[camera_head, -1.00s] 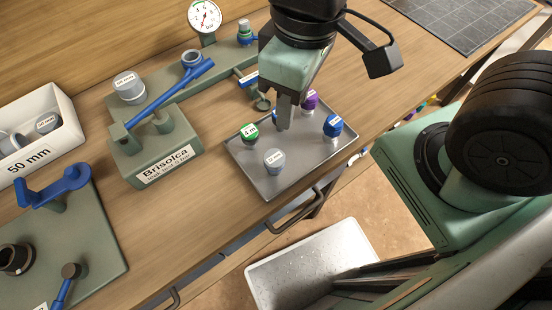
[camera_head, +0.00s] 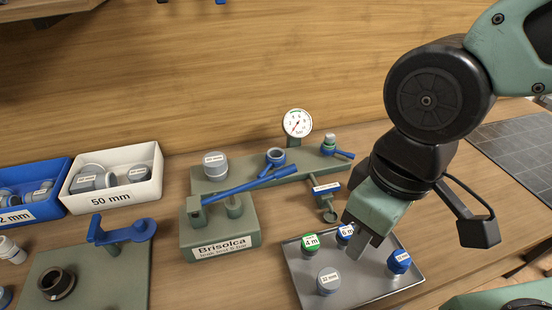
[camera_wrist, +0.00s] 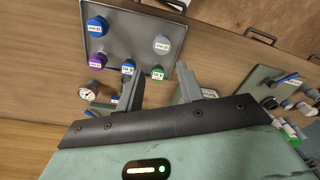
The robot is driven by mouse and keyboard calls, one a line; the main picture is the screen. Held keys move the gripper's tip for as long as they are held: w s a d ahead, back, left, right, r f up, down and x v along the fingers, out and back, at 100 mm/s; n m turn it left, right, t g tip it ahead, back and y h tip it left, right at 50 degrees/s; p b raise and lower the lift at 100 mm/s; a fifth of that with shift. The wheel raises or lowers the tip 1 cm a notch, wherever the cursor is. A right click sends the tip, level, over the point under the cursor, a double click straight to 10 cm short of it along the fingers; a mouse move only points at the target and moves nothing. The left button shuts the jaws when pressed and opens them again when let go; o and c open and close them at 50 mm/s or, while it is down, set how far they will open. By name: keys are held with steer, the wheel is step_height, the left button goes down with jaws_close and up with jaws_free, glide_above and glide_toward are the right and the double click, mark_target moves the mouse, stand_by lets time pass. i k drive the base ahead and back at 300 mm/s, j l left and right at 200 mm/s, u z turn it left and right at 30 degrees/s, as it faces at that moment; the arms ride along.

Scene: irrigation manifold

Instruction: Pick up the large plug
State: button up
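Several capped plugs stand on the metal tray (camera_head: 372,291). One is a grey plug with a white label (camera_head: 328,281), which also shows in the wrist view (camera_wrist: 162,44). Another grey, wider cylinder (camera_head: 215,167) stands on the green manifold; its label is too small to read surely. I cannot tell which is the large plug. My gripper (camera_head: 358,247) points down above the tray's back part, near the blue "6 m" piece. In the wrist view the fingers (camera_wrist: 160,76) stand apart with nothing between them.
The tray also holds a green-topped piece (camera_head: 310,243) and a blue one (camera_head: 399,261); a purple one (camera_wrist: 97,61) shows in the wrist view. The manifold has a gauge (camera_head: 298,123) and blue lever (camera_head: 250,184). A white 50 mm bin (camera_head: 112,196) stands left.

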mark_target(329, 281)
steer(key=k+j+z, duration=0.2)
steer(key=j+z, duration=0.2)
steer(key=k+j+z, duration=0.2)
steer(key=z, duration=0.15)
steer(key=k, duration=0.05)
